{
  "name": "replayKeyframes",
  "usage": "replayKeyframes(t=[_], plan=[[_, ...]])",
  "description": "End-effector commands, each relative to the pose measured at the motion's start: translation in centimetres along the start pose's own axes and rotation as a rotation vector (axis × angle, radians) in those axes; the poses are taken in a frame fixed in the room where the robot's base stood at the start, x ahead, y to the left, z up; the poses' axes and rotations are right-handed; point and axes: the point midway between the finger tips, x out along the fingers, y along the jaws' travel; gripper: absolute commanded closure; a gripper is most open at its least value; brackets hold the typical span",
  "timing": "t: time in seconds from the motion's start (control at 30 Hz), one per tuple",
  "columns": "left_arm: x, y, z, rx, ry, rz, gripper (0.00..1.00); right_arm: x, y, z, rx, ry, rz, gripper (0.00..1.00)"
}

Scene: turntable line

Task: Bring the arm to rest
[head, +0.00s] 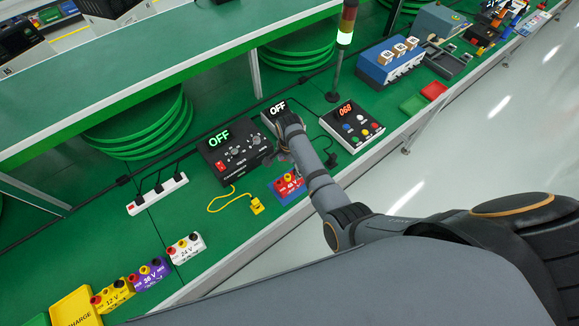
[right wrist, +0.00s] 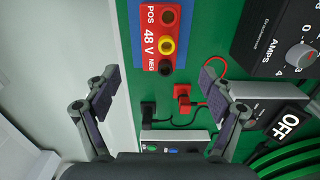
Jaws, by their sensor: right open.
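My right arm reaches in from the right in the head view, over the front part of the green bench. My right gripper (head: 282,154) is small and partly hidden by its own wrist there. In the right wrist view the right gripper (right wrist: 158,75) is open, with its two fingers wide apart and nothing between the pads. Beyond the fingers lies the red 48 V block (right wrist: 166,38) on a blue pad, apart from them. It also shows in the head view (head: 289,183). My left gripper is not in view.
Near the gripper stand a black dial unit (head: 225,143) reading OFF, a second OFF display (head: 278,107) and a button panel (head: 352,123). A yellow plug (head: 257,206) lies left of the red block. White (head: 185,248), purple and yellow blocks stand lower left. A signal tower (head: 346,25) rises behind.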

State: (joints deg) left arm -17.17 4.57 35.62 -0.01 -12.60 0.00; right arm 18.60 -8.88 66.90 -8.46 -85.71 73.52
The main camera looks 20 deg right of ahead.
Motion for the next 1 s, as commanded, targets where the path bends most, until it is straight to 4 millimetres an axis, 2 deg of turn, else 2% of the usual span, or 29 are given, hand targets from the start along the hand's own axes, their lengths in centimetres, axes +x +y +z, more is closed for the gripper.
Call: replayKeyframes(t=[0.37, 0.47, 0.57, 0.7, 0.8, 1.0], plan=[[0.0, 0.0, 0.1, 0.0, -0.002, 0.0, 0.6, 0.0, 0.1, 0.0, -0.002, 0.0, 0.0, 0.18], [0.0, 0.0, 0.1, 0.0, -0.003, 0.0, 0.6, 0.1, 1.2, -0.7, -0.046, 0.009, -0.011, 0.18], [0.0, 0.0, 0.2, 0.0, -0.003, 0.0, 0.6, -0.3, 4.5, -2.3, -0.188, 0.042, -0.04, 0.18], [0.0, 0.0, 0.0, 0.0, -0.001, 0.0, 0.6, -2.7, 10.4, -4.0, -0.487, 0.12, -0.082, 0.18], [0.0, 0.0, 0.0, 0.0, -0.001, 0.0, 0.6, -4.8, 13.3, -4.3, -0.662, 0.167, -0.096, 0.18], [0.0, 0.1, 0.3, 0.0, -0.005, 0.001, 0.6, -8.6, 17.2, -3.9, -0.932, 0.241, -0.11, 0.18]])
